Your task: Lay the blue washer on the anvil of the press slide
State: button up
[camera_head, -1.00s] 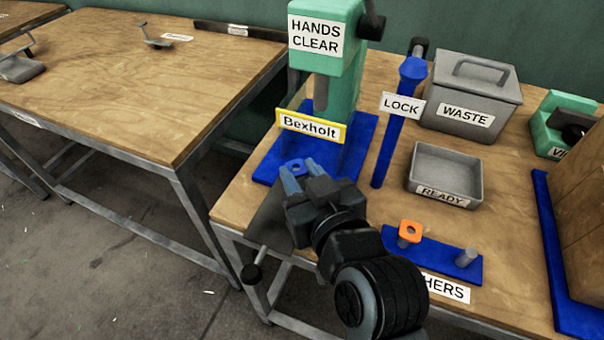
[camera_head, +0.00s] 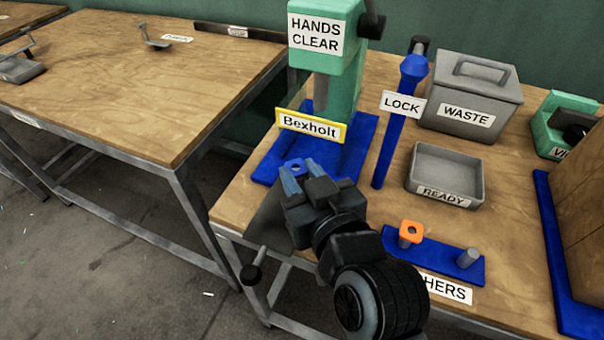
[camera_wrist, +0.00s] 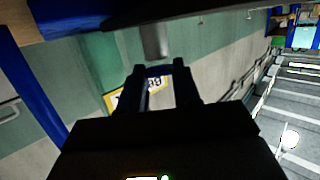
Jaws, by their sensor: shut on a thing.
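My gripper (camera_head: 293,178) is in front of the green press (camera_head: 345,90), low over the front of its blue base (camera_head: 270,160). It is shut on the blue washer (camera_head: 297,166), which shows at the fingertips. In the wrist view the two fingers reach toward the press, with a blue edge (camera_wrist: 153,69) between their tips. The grey ram (camera_head: 320,92) hangs above and behind the washer, and it also shows in the wrist view (camera_wrist: 156,42). The slide and its anvil are not clearly visible; my gripper and the yellow-framed Bexholt sign (camera_head: 311,127) cover that area.
A blue LOCK post (camera_head: 390,145) stands right of the press. The grey READY tray (camera_head: 446,175) and WASTE bin (camera_head: 472,95) are further right. An orange washer (camera_head: 410,232) sits on a peg of the blue rack (camera_head: 440,262). A black-knobbed handle (camera_head: 251,275) juts out at the front edge.

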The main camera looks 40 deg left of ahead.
jog(key=o, duration=1.1)
jog(key=shift+g+h, duration=0.4)
jog(key=f, duration=0.2)
jog(key=s+f, duration=0.1)
jog(key=f, duration=0.1)
jog(key=shift+s+f, duration=0.1)
jog(key=shift+f, duration=0.2)
jog(key=shift+c, duration=0.2)
jog(key=shift+s+d+r, duration=0.2)
jog(key=shift+d+r, duration=0.05)
jog(key=shift+d, duration=0.15)
jog(key=shift+t+y, duration=0.3)
jog(key=shift+t, duration=0.2)
jog(key=d+r, duration=0.2)
jog(key=s+d+r, duration=0.1)
jog(key=d, duration=0.1)
jog(key=s+d+r, duration=0.1)
jog(key=d+r, duration=0.1)
jog(key=shift+s+r+b, duration=0.2)
jog(key=shift+r+b, duration=0.15)
